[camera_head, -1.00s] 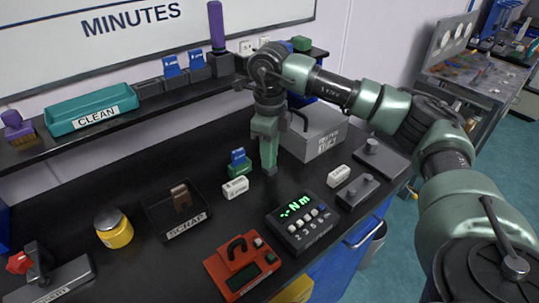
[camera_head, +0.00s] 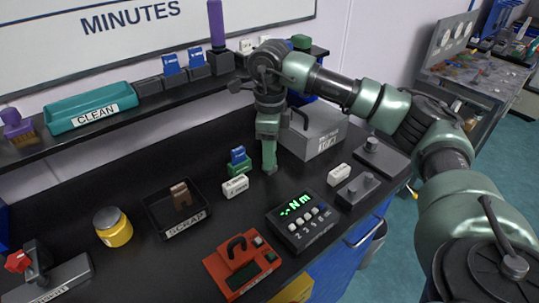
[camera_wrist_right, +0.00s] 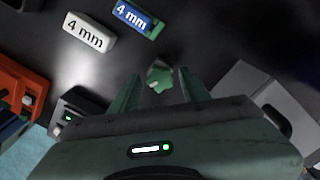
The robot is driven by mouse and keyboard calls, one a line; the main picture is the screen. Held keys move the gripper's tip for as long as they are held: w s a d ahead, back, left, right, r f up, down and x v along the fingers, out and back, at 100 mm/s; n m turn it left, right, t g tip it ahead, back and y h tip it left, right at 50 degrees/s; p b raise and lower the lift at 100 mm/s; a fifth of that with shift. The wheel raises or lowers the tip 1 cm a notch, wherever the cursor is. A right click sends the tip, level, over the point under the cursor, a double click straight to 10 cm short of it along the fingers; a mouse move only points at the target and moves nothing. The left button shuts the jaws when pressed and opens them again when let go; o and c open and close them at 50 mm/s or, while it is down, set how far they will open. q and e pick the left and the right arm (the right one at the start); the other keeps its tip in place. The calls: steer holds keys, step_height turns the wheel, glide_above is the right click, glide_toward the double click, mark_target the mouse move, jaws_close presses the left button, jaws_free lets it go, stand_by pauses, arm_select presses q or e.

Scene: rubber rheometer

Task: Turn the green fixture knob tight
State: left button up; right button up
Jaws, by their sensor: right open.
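A small green lobed knob (camera_wrist_right: 160,76) shows in the right wrist view, lying between the two fingers of my right gripper (camera_wrist_right: 158,82). The fingers are apart, with dark gaps on both sides of the knob, and whether they reach down to its height is hard to tell. In the head view my right gripper (camera_head: 268,168) points straight down, low over the black bench, and its fingers hide the knob. My left gripper is not in view.
Close to the gripper are a blue-and-green block (camera_head: 239,161), white blocks (camera_head: 235,186), a torque readout (camera_head: 300,220) and a grey box (camera_head: 318,135). A scrap tray (camera_head: 160,222), yellow jar (camera_head: 113,228), red device (camera_head: 240,265) and red-knobbed grey device (camera_head: 62,280) stand left.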

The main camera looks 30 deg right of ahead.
steer(key=n, duration=0.3)
steer(key=shift+n, duration=0.3)
steer(key=n+b, duration=0.1)
steer(key=n, duration=0.3)
steer(key=shift+n, duration=0.4)
steer(key=n, duration=0.6)
steer(key=shift+n+b, duration=0.3)
steer(key=shift+n, duration=0.1)
jaws_close()
steer(key=m, duration=0.4)
steer(key=shift+m, duration=0.4)
steer(key=m+p, duration=0.1)
steer(key=m, duration=0.3)
steer(key=shift+m, duration=0.3)
